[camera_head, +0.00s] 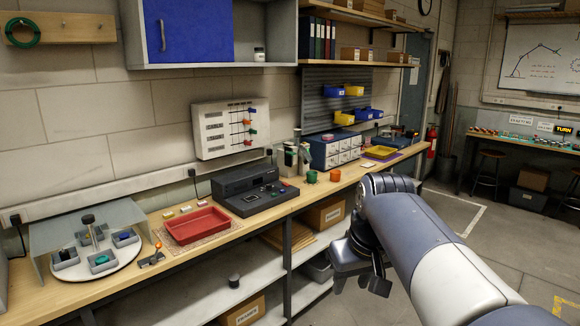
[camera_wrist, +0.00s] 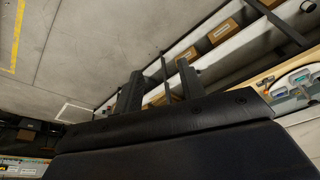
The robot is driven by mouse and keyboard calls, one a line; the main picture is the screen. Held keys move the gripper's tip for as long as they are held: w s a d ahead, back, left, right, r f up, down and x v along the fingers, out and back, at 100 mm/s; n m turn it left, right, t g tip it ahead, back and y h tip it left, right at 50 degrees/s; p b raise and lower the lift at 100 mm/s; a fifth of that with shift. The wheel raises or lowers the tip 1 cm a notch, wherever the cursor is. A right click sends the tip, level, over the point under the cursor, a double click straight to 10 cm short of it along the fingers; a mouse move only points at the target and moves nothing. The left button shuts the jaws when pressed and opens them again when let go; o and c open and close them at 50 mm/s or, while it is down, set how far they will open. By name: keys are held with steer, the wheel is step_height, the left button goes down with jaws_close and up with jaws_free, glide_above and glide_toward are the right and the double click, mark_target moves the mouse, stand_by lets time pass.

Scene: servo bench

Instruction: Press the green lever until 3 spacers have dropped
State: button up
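A white wall panel (camera_head: 208,146) above the bench carries several coloured knobs on dark lines. One of them, a green knob (camera_head: 253,131), sits near the panel's right edge. I cannot tell whether it is the green lever. A lever with an orange tip (camera_head: 157,246) stands on the bench left of the red tray (camera_head: 172,235). No spacers can be made out for certain. My gripper (camera_head: 359,280) hangs in front of the bench, away from the panel and lever. Its fingers are apart with nothing between them, also in the wrist view (camera_wrist: 160,92).
A round turntable (camera_head: 122,261) with grey bins stands at the left under a grey cover. A black console (camera_head: 240,182) is mid-bench. Green (camera_head: 311,177) and orange (camera_head: 335,176) cups stand right of it. Shelves with boxes lie below; the floor at right is open.

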steer(key=shift+n, duration=0.6)
steer(key=w+r, duration=0.1)
steer(key=w, duration=0.1)
steer(key=w+r, duration=0.1)
steer(key=w, duration=0.2)
steer(key=w+d+r, duration=0.1)
steer(key=w+r, duration=0.1)
steer(key=w, duration=0.1)
steer(key=shift+r+b, duration=0.1)
steer(key=shift+b, duration=0.3)
steer(key=c, duration=0.6)
steer(key=shift+w+r+g, duration=0.3)
steer(key=shift+w, duration=0.25)
jaws_close()
